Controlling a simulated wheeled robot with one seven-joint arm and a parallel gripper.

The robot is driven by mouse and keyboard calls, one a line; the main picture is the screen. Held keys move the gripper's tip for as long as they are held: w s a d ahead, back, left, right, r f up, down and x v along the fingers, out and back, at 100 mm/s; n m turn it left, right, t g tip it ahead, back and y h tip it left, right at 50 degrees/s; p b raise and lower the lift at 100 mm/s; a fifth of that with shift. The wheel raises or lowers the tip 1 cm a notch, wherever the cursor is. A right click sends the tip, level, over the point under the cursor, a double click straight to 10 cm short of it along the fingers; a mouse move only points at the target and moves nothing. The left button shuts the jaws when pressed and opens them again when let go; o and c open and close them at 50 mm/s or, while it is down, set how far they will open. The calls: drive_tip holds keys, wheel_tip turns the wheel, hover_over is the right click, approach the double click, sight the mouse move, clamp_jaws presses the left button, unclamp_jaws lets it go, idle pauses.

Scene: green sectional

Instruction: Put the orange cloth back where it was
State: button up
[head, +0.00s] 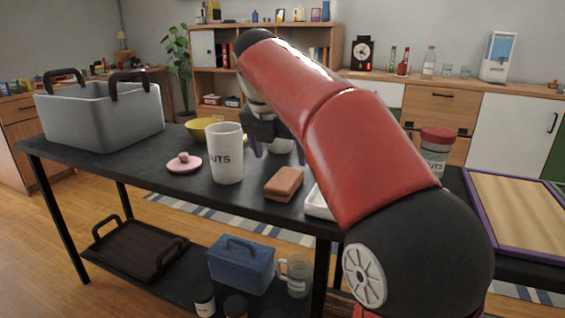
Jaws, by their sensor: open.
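A small orange-brown block (285,183) lies near the front edge of the black table (110,156). It looks like a folded cloth, but I cannot tell for sure. My gripper (278,146) is open, pointing down behind the white cup and the orange block, toward the back of the table. It is partly hidden by my red arm. A whitish bowl (281,147) shows at its fingers, and I cannot tell whether they touch it. The orange block is apart from my gripper.
A tall white cup (226,155), a pink lidded dish (184,163), a yellow bowl (199,130) and a grey basket (103,118) stand on the table. A white tray (319,205) and red-lidded jar (436,150) are by my arm. A purple-framed board (520,207) lies right.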

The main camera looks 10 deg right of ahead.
drive_tip(key=shift+p+v, duration=0.35)
drive_tip(key=shift+v, duration=1.55)
drive_tip(key=s+d+f+m+t+y, duration=0.1)
drive_tip(key=s+d+f+m+y, duration=0.1)
drive_tip(key=s+f+m, duration=1.9)
drive_tip(key=s+d+m, duration=0.1)
drive_tip(key=s+m, duration=0.3)
drive_tip(key=m, duration=0.3)
drive_tip(key=shift+f+m+t+y, duration=0.35)
drive_tip(key=shift+m+t+y, duration=0.05)
